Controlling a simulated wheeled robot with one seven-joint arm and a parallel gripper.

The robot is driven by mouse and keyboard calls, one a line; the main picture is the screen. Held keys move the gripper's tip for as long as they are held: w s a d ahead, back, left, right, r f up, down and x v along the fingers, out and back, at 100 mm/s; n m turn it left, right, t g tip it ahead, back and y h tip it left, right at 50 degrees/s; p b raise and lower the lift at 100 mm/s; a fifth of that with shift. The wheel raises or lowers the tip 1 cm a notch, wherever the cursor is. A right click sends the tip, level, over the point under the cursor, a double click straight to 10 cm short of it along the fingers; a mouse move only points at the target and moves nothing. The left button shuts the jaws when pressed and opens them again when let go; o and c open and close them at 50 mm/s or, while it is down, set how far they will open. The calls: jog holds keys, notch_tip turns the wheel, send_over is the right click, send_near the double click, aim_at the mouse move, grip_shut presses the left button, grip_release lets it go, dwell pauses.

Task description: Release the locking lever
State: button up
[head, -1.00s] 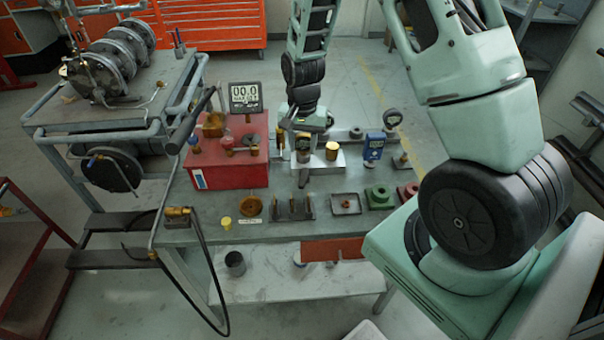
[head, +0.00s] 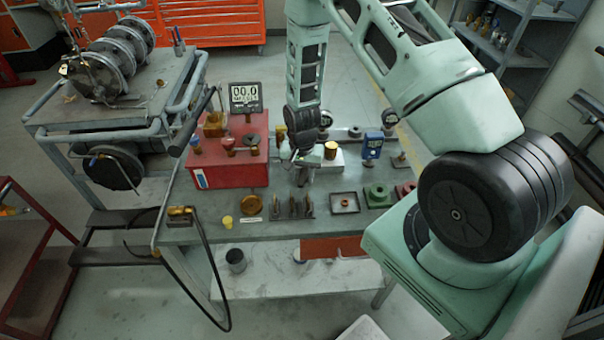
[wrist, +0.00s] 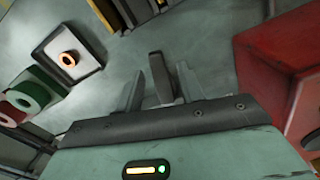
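The locking lever is most likely the small grey upright piece (wrist: 159,72) standing on the bench between my fingers in the wrist view. My gripper (wrist: 160,85) is open, with one finger on each side of this piece and a visible gap on both sides. In the head view my gripper (head: 303,168) points down over the bench, in front of the white block (head: 331,157) and right of the red box. There the gripper and wrist largely hide the lever. I cannot tell how far down the fingers reach along it.
The red box (head: 215,172) stands close on one side and also shows in the wrist view (wrist: 275,60). A square tray (head: 345,203) with an orange ring, a green part (head: 377,196) and a slotted rack (head: 292,207) lie nearby. A blue gauge (head: 372,147) stands at right.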

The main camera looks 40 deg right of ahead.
jog(key=shift+c, duration=0.4)
grip_shut()
jog(key=shift+s+d+f+n+b, duration=0.1)
jog(key=shift+s+d+n+b, duration=0.15)
jog(key=shift+n, duration=0.35)
jog(key=shift+s+d+n+b, duration=0.15)
jog(key=shift+n+b, duration=0.15)
jog(key=shift+n, duration=0.7)
jog(key=shift+o, duration=0.4)
grip_release()
jog(key=shift+r, duration=0.2)
notch_tip(320, 180, up, 17)
jog(key=b, duration=0.2)
jog(key=shift+r, duration=0.15)
